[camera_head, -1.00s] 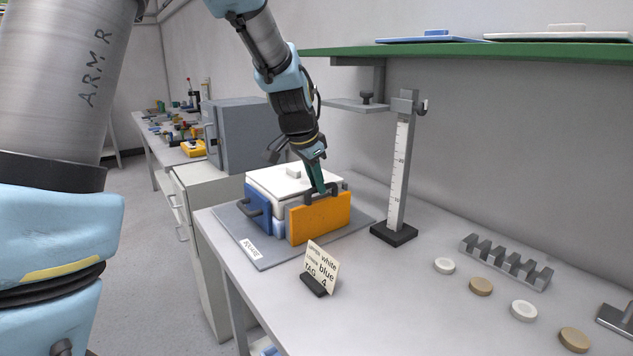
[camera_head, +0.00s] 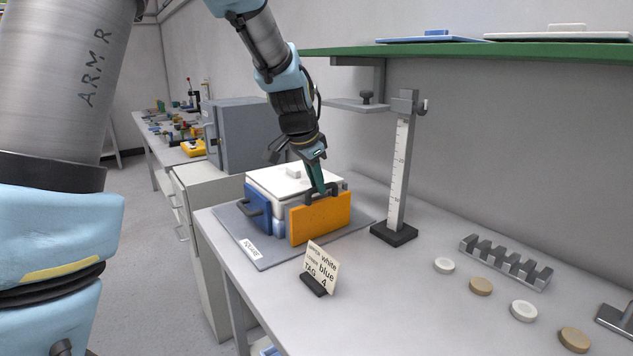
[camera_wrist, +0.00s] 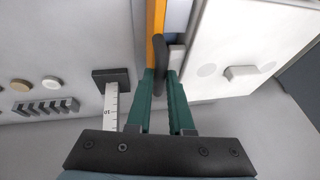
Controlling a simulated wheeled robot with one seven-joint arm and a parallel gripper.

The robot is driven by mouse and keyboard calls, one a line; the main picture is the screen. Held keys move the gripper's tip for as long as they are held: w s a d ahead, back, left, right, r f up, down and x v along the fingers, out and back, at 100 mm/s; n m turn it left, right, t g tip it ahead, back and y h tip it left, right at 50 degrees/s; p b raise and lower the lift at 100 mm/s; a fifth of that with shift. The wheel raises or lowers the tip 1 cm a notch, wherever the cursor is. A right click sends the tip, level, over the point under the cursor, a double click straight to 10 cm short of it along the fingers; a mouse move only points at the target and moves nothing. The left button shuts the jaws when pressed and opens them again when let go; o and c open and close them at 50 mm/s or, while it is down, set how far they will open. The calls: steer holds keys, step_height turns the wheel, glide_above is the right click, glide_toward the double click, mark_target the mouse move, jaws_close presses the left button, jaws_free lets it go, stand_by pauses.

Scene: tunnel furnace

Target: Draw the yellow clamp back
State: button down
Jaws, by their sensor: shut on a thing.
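The yellow clamp (camera_head: 321,218) is an orange-yellow upright plate with a dark handle on top. It stands against the near right side of a box with a white lid (camera_head: 280,178). My gripper (camera_head: 321,184) points down at the clamp's top and is shut on its dark handle. In the wrist view the green fingers (camera_wrist: 160,90) sit on either side of the dark handle (camera_wrist: 160,57), and the yellow plate (camera_wrist: 154,25) runs up beside it. The fingers hide part of the handle. A blue clamp (camera_head: 259,210) with a dark handle stands on the box's left side.
The box stands on a grey mat (camera_head: 262,255) on the bench. A ruled post (camera_head: 400,175) on a dark base stands close to the right. A tag card (camera_head: 322,267) stands in front. Round discs (camera_head: 481,286) and a notched rack (camera_head: 506,262) lie further right. A green-edged shelf (camera_head: 480,51) overhangs behind.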

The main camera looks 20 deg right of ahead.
steer(key=s, duration=0.2)
steer(key=s+d, duration=0.1)
steer(key=s, duration=0.1)
steer(key=shift+s, duration=0.4)
steer(key=c, duration=0.8)
jaws_free()
steer(key=shift+r, duration=0.1)
steer(key=b+v, duration=0.1)
steer(key=v, duration=0.9)
steer(key=shift+a+r+b, duration=0.2)
steer(key=shift+r+b, duration=0.05)
steer(key=shift+b, duration=0.05)
steer(key=shift+s, duration=0.1)
